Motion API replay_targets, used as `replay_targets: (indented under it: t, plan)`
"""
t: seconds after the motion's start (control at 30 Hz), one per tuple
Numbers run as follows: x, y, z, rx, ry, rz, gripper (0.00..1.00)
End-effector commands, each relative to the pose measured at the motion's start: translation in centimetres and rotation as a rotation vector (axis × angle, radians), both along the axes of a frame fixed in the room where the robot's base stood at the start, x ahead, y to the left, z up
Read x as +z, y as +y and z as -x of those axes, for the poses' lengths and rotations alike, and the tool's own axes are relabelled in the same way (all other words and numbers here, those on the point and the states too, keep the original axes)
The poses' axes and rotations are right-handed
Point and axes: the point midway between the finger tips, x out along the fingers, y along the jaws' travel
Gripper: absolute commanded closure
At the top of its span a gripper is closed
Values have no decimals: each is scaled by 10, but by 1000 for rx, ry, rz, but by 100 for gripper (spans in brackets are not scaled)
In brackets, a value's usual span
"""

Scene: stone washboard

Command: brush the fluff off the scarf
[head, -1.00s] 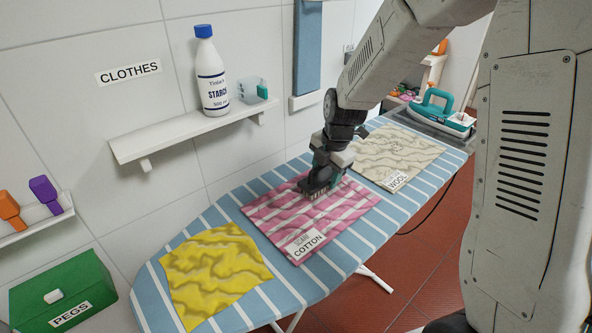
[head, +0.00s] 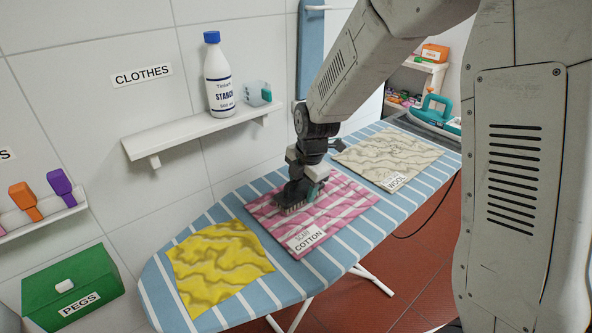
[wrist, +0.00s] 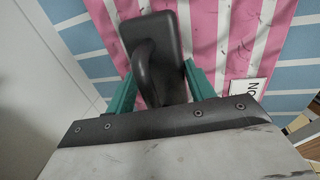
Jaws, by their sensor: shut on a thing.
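My gripper (head: 305,185) is shut on a dark brush (head: 290,199), whose bristles face down at the scarf's left part. In the wrist view the brush's dark back and handle (wrist: 150,38) sit between my teal fingers (wrist: 160,85). Small dark flecks, like fluff, show on the scarf (wrist: 240,40) there. Whether the bristles touch the cloth is hard to tell.
A yellow cloth (head: 220,262) lies left of the scarf and a beige cloth (head: 385,158) labelled wool lies right, on the striped ironing board (head: 160,285). An iron (head: 437,115) stands at the far end. A wall shelf (head: 190,132) holds a starch bottle (head: 219,80).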

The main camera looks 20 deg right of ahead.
Motion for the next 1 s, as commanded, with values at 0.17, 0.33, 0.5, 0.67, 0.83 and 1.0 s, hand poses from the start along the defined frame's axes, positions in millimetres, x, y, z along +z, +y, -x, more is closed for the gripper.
replay_targets:
  t: [0.17,0.33,0.5,0.67,0.83,1.0]
  plan:
    - [0,10,2,-6,1,0,75]
    - [0,19,3,-12,1,1,75]
    - [27,21,2,-13,-5,-1,75]
    - [40,23,3,-9,-1,0,75]
    - [55,25,3,-5,-2,0,75]
    - [71,28,3,-2,-2,0,75]
